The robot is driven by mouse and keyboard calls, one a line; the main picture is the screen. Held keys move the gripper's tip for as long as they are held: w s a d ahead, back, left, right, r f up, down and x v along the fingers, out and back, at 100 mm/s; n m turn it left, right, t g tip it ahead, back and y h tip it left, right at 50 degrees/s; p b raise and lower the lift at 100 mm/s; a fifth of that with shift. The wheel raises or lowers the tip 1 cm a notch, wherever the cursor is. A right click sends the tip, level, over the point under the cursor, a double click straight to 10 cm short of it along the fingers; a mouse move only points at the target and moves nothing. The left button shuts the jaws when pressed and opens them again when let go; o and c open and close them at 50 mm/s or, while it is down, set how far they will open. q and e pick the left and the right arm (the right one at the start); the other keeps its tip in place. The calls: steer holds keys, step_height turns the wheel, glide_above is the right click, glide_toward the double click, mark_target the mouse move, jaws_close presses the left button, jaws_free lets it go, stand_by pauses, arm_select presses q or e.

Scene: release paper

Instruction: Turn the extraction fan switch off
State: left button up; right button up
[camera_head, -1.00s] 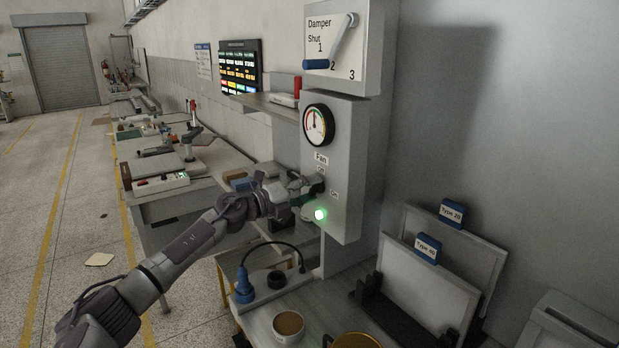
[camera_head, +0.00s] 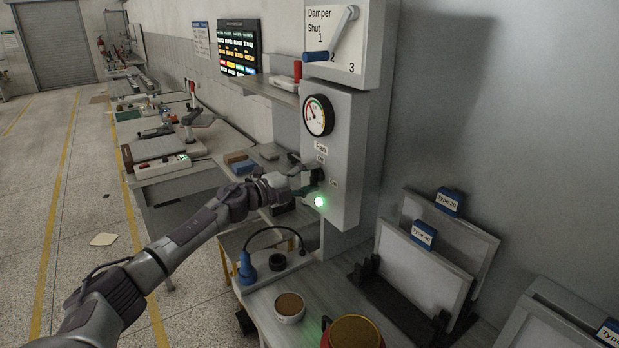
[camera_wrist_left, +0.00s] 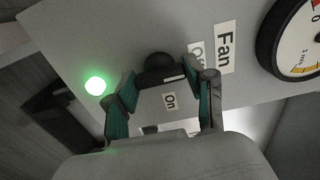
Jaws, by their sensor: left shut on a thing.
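The fan switch is a black rotary knob (camera_wrist_left: 158,66) on the grey control box (camera_head: 343,200), between the "Off" label, partly hidden by a finger, and the "On" label (camera_wrist_left: 169,100). My left gripper (camera_head: 308,180) is at the box's front face. In the left wrist view its two green-padded fingers (camera_wrist_left: 160,80) are closed on the knob from both sides. The knob's exact pointing direction is hard to tell. A green lamp (camera_head: 320,202) beside the switch is lit. My right gripper is not in view.
A round gauge (camera_head: 317,115) sits above the switch, with a damper lever (camera_head: 330,47) higher up. A bench below holds a blue plug with cable (camera_head: 246,268), a cup (camera_head: 289,307) and framed panels (camera_head: 425,268). The floor at left is open.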

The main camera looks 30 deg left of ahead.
arm_select(q)
steer(key=o, duration=1.2)
steer(key=shift+a, duration=0.1)
steer(key=shift+c, duration=0.2)
steer(key=v, duration=1.2)
